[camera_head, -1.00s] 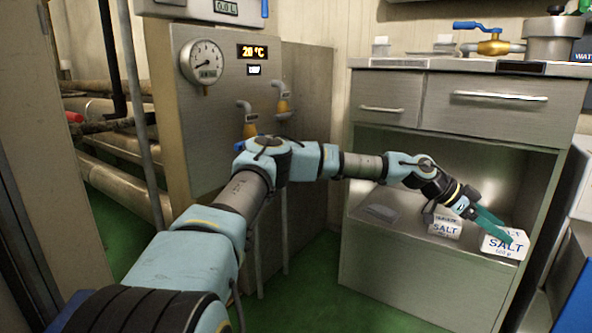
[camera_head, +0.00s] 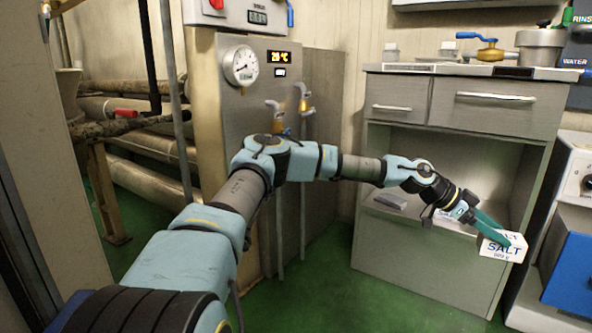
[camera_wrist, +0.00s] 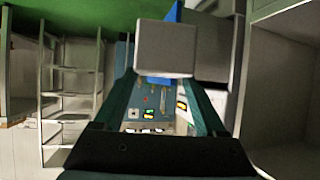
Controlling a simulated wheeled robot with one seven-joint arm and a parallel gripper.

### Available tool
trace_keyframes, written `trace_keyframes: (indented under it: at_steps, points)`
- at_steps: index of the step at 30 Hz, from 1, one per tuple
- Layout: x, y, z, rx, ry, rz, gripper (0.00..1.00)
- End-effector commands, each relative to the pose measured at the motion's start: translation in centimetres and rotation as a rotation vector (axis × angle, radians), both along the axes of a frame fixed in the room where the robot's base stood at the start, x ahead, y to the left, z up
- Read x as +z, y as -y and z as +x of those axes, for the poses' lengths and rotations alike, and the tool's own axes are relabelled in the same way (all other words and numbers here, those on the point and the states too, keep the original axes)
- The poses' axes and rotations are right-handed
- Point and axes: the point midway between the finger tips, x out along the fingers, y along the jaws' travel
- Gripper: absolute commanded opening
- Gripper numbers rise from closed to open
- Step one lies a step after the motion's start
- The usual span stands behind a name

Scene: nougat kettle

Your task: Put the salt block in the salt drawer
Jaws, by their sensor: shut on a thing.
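My gripper (camera_head: 488,228) is shut on a white salt block (camera_head: 503,250) marked SALT. The block is held at the front of the cabinet's open lower shelf, near its right side. In the wrist view the block (camera_wrist: 165,48) shows as a plain grey face between the two fingers. A second salt block (camera_head: 452,221) is on the shelf, mostly hidden behind my gripper. The cabinet has two shut drawers above the opening: a narrow left one (camera_head: 398,94) and a wide right one (camera_head: 500,117). I cannot tell which is the salt drawer.
A dark flat object (camera_head: 390,201) lies at the shelf's left. A kettle-like pot (camera_head: 539,47) and a blue-handled valve (camera_head: 488,52) are on the cabinet top. A blue-fronted machine (camera_head: 572,270) stands close at right. Green floor is clear before the cabinet.

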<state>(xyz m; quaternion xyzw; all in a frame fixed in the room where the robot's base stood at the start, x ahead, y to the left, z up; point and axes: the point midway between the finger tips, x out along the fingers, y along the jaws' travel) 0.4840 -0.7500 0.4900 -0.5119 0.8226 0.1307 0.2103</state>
Motion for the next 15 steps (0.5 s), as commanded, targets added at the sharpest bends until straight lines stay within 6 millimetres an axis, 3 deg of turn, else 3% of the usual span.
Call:
trace_keyframes:
  at_steps: [15]
  points:
    - [1.2, -1.9, 0.3, 0.184, 0.003, 0.002, 0.00]
